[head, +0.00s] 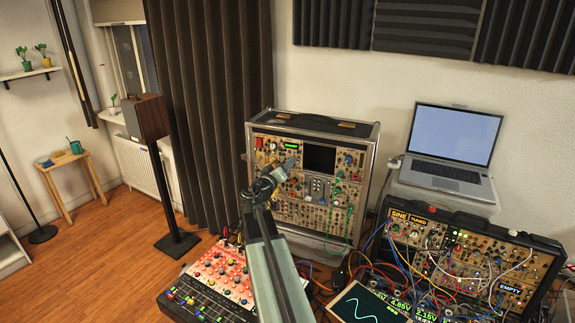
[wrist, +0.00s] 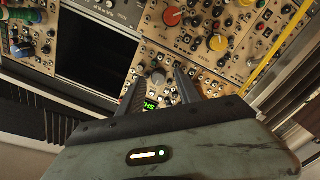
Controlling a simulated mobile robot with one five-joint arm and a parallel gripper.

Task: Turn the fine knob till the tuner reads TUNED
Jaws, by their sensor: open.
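The upright synth case (head: 318,186) stands at the centre of the head view, its panel full of knobs and jacks. A small green-lit display (head: 291,146) sits high on the panel, its text too small to read there. In the wrist view the green display (wrist: 150,104) shows upside down and partly hidden, with letters like "SH". My gripper (wrist: 160,76) is open at the panel, one finger on each side of a grey knob (wrist: 158,75). I cannot tell whether the fingers touch it or read its label. In the head view my gripper (head: 284,167) hides part of the panel.
A dark screen (head: 320,158) and green patch cables are close to the gripper. A second case (head: 470,262) with tangled cables and labels "SINE", "TUNED" and "EMPTY" is at right. A laptop (head: 450,150) stands behind it. A red-panelled mixer (head: 218,283) is front left.

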